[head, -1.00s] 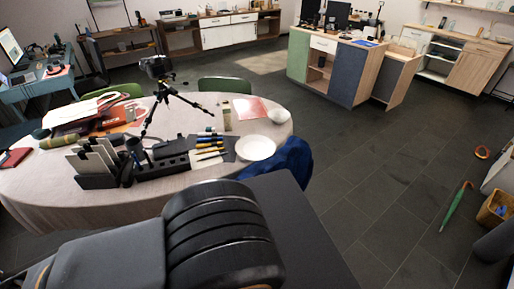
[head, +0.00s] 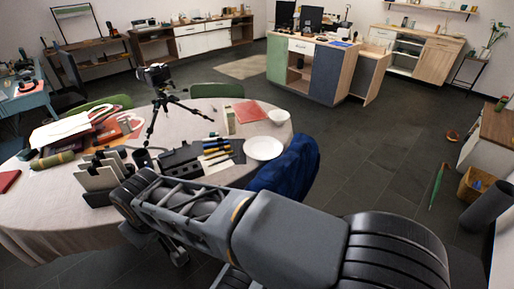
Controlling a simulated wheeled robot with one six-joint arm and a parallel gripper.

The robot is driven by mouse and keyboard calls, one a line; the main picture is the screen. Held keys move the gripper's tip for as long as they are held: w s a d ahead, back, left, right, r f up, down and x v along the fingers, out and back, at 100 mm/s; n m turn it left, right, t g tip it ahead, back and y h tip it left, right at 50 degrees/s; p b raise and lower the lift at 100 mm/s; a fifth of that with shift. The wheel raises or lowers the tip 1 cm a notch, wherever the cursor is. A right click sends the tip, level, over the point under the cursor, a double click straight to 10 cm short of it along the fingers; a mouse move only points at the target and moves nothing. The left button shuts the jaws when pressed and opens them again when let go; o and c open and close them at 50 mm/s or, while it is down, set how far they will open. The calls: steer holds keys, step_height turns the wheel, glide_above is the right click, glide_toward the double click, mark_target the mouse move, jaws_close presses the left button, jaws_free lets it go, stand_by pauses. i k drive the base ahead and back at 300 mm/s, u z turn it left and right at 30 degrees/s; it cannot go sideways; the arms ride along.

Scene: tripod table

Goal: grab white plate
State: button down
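The white plate (head: 263,148) lies flat on the round table (head: 40,212) near its right edge, in the head view. It is unobstructed and nothing touches it from above. My arm crosses the lower part of the view, in front of the table's near edge. The end of my arm is at the lower left, near the card holder, left of and nearer than the plate. My gripper's fingers cannot be made out clearly, so I cannot tell whether they are open or shut.
A white bowl (head: 278,116) stands just behind the plate. Markers (head: 216,148) and a black organizer (head: 181,160) lie to its left. A camera tripod (head: 157,100) stands farther back. A blue cloth-covered chair (head: 287,168) is against the table's right edge.

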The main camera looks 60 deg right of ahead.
mark_target(259, 147)
steer(key=z, duration=0.05)
steer(key=i, duration=0.85)
steer(key=z, duration=0.5)
